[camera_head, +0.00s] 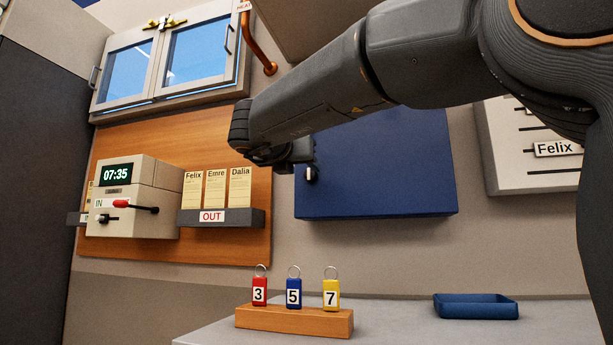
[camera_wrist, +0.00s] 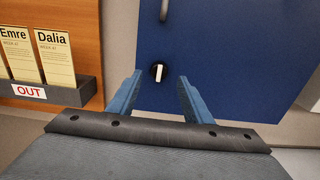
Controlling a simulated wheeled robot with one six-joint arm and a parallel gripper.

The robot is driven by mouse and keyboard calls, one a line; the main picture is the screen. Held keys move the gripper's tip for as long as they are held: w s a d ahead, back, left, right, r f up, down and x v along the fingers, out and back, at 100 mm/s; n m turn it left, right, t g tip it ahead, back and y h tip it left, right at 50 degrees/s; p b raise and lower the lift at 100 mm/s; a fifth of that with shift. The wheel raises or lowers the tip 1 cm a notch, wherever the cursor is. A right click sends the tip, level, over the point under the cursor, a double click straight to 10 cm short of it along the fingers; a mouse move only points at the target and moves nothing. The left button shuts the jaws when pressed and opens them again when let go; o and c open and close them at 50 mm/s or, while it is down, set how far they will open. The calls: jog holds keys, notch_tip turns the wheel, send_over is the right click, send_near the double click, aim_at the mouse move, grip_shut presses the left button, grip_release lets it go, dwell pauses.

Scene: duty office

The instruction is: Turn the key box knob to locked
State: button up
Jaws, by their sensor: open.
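The blue key box (camera_head: 390,172) hangs on the wall, partly hidden by my arm in the head view. Its knob (camera_wrist: 158,72) is a small black disc with a white grip bar standing about upright, near the box's left edge; it also shows in the head view (camera_head: 311,174). In the wrist view the blue key box door (camera_wrist: 230,50) fills the upper right. My gripper (camera_wrist: 158,82) is open and empty, its two blue fingers pointing toward the door. The knob appears between and slightly beyond the fingertips, with no visible contact.
Left of the box, an OUT card rack (camera_head: 212,217) and a time clock (camera_head: 125,190) are on a wooden board. Below, numbered key tags stand in a wooden block (camera_head: 295,321) beside a blue tray (camera_head: 476,306). A name board (camera_head: 535,150) hangs at right.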

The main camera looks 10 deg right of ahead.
aim_at(308, 172)
jog(key=shift+x, duration=2.55)
jog(key=c, duration=1.1)
jog(key=shift+o, duration=0.2)
